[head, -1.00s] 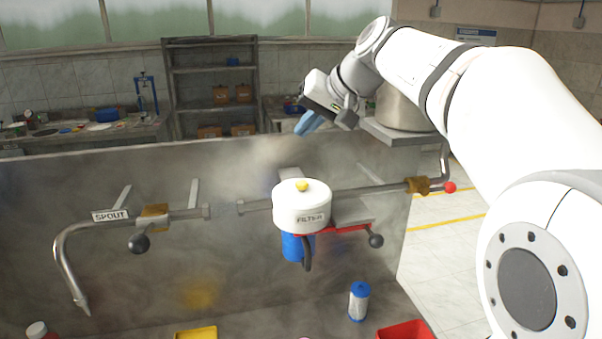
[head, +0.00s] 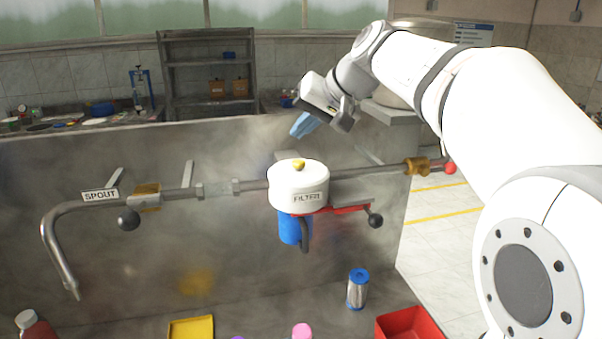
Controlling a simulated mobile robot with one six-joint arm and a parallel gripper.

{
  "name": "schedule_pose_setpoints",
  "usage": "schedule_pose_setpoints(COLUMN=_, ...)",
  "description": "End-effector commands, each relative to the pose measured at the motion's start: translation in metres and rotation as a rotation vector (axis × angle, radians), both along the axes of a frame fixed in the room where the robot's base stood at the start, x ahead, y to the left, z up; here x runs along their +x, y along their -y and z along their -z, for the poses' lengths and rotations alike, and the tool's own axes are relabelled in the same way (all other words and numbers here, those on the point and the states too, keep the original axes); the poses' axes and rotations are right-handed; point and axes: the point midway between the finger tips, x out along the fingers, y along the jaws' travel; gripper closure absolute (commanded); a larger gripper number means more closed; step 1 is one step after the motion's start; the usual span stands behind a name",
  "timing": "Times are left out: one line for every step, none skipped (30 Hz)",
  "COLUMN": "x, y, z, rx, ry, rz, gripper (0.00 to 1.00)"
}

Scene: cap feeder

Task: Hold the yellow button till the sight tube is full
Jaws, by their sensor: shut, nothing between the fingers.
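The yellow button (head: 299,166) sits on top of the white housing (head: 297,187) labelled FILTER, in the head view. A blue cylinder (head: 290,229) hangs under that housing. Left of it, a short pale section (head: 218,189) lies between two pipe fittings; it may be the sight tube, but I cannot tell its filling. My gripper (head: 303,125) has blue fingers, shut and empty. In the picture it is above the button and apart from it.
A spout pipe (head: 58,250) curves down at the left. Black-knobbed levers (head: 129,219) and a red-knobbed valve (head: 449,167) stick out from the pipework. A blue-capped cartridge (head: 357,290), a yellow tray (head: 192,328) and a red bin (head: 410,325) stand below.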

Motion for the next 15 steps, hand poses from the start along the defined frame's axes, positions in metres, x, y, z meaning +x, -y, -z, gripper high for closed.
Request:
schedule_pose_setpoints(x=0.000, y=0.000, z=0.014, rx=0.000, ry=0.000, rz=0.000, gripper=1.00)
schedule_pose_setpoints(x=0.000, y=0.000, z=0.018, rx=0.000, ry=0.000, rz=0.000, gripper=1.00)
schedule_pose_setpoints(x=0.000, y=0.000, z=0.023, rx=0.000, ry=0.000, rz=0.000, gripper=1.00)
schedule_pose_setpoints(x=0.000, y=0.000, z=0.026, rx=0.000, ry=0.001, rz=-0.001, gripper=1.00)
schedule_pose_setpoints(x=0.000, y=0.000, z=0.028, rx=0.000, ry=0.001, rz=-0.001, gripper=1.00)
schedule_pose_setpoints(x=0.000, y=0.000, z=0.031, rx=0.000, ry=0.001, rz=-0.001, gripper=1.00)
schedule_pose_setpoints(x=0.000, y=0.000, z=0.032, rx=0.000, ry=0.001, rz=-0.001, gripper=1.00)
schedule_pose_setpoints(x=0.000, y=0.000, z=0.033, rx=0.000, ry=0.001, rz=-0.001, gripper=1.00)
schedule_pose_setpoints(x=0.000, y=0.000, z=0.034, rx=0.000, ry=0.001, rz=-0.001, gripper=1.00)
schedule_pose_setpoints(x=0.000, y=0.000, z=0.034, rx=0.000, ry=0.001, rz=-0.001, gripper=1.00)
schedule_pose_setpoints(x=0.000, y=0.000, z=0.034, rx=0.000, ry=0.001, rz=-0.001, gripper=1.00)
schedule_pose_setpoints(x=0.000, y=0.000, z=0.034, rx=0.000, ry=0.001, rz=-0.001, gripper=1.00)
schedule_pose_setpoints(x=0.000, y=0.000, z=0.034, rx=0.000, ry=0.001, rz=-0.001, gripper=1.00)
schedule_pose_setpoints(x=0.000, y=0.000, z=0.033, rx=0.000, ry=0.001, rz=-0.001, gripper=1.00)
schedule_pose_setpoints(x=0.000, y=0.000, z=0.033, rx=0.000, ry=0.001, rz=-0.001, gripper=1.00)
